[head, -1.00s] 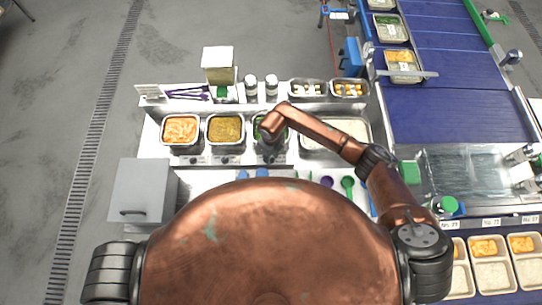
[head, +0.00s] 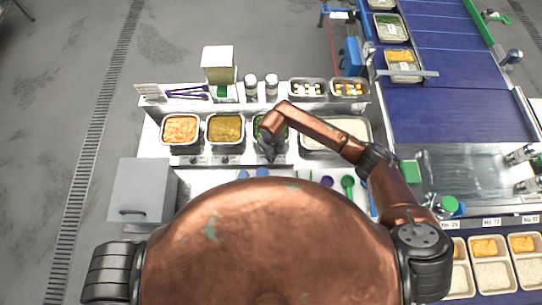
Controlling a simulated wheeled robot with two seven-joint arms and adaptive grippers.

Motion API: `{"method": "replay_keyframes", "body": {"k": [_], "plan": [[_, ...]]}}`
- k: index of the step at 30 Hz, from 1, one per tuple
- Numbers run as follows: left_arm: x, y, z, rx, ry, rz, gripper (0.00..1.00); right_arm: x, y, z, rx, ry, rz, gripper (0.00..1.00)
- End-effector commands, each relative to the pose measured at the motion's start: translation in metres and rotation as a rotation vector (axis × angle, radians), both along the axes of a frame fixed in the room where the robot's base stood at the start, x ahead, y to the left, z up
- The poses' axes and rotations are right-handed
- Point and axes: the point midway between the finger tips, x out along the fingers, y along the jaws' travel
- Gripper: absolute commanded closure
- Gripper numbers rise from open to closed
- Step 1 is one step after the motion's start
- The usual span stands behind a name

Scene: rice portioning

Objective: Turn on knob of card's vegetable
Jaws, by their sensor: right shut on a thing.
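My right gripper (head: 270,154) points down at the front of the counter, just below the third food pan, which holds green vegetable (head: 258,124). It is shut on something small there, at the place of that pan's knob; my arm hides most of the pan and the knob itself. Dark knobs (head: 194,160) show on the counter front below the orange pan (head: 181,129) and the yellow-brown pan (head: 226,128). A card with a green picture (head: 222,93) stands behind the pans, below a box. My left gripper is not in view.
A large pan of white rice (head: 350,128) is right of the green one. Two shakers (head: 251,88) and two small pans (head: 307,88) stand behind. A grey box (head: 143,191) is at the left. A blue conveyor (head: 432,112) carries trays at the right.

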Motion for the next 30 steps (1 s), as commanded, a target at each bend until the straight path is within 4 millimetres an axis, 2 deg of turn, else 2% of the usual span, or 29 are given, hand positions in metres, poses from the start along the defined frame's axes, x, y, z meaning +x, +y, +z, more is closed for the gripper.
{"method": "replay_keyframes", "body": {"k": [8, 30], "plan": [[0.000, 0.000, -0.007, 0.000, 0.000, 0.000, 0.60, 0.001, 0.000, -0.001, -0.001, -0.002, -0.182, 1.00], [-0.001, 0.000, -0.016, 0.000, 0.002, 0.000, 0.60, 0.001, 0.000, 0.000, 0.001, -0.002, -0.883, 1.00]]}}
